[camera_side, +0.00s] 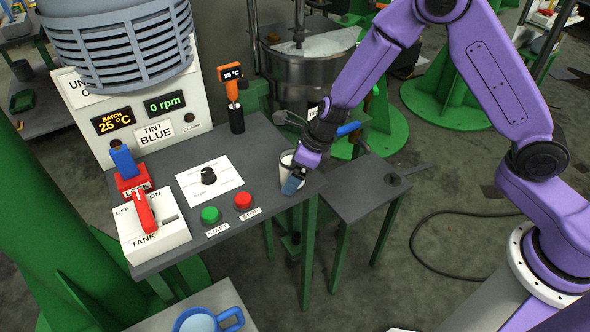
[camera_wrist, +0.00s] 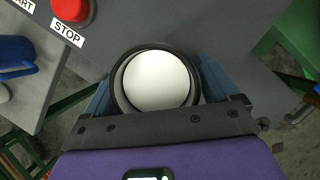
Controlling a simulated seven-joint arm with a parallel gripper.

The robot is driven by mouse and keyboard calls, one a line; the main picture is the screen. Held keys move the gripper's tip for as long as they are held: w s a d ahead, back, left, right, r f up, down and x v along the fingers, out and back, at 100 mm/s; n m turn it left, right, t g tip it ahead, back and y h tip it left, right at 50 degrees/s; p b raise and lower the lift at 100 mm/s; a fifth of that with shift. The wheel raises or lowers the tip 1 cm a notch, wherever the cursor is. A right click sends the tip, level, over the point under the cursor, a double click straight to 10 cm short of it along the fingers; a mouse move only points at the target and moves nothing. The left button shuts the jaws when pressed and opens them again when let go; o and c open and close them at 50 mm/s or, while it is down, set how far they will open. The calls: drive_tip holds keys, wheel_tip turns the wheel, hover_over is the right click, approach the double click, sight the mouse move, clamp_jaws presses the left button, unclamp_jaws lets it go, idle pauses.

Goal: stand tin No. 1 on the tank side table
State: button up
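A round tin (camera_side: 287,157) with a white top is at the right edge of the grey control bench in the side view. In the wrist view the tin (camera_wrist: 158,80) shows a white disc inside a dark rim. My gripper (camera_side: 292,182) has its blue fingers at the tin. In the wrist view my gripper (camera_wrist: 155,92) has one finger against each side of the rim, with no clear gap. No number on the tin is readable. Whether its base touches the bench is hidden. A small grey side table (camera_side: 365,186) stands to the right, its top largely bare.
A steel tank (camera_side: 312,60) stands behind. A blue-handled mug (camera_side: 200,320) is at the front.

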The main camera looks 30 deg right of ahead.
drive_tip(key=shift+r, duration=0.15)
drive_tip(key=shift+s+d+r, duration=0.1)
drive_tip(key=shift+r, duration=0.5)
drive_tip(key=v, duration=1)
drive_tip(key=shift+s+r, duration=0.2)
drive_tip(key=shift+r, duration=0.15)
drive_tip(key=shift+d, duration=0.15)
drive_tip(key=s+d+r+m+t, duration=0.25)
drive_tip(key=r+m+t, duration=0.45)
drive_tip(key=m, duration=1)
drive_tip(key=s+d+m+g+h, duration=0.1)
drive_tip(key=s+d+m+g, duration=0.2)
drive_tip(key=s+m, duration=0.2)
drive_tip(key=s+d+f+m+g+h, duration=0.1)
drive_tip(key=s+d+m+g, duration=0.2)
drive_tip(key=s, duration=0.9)
drive_tip(key=s+d+m+g, duration=0.4)
drive_tip(key=s+m, duration=0.3)
drive_tip(key=s, duration=0.2)
drive_tip(key=shift+d+f+h, duration=0.2)
drive_tip(key=shift+d+h, duration=0.2)
drive_tip(key=shift+d, duration=0.15)
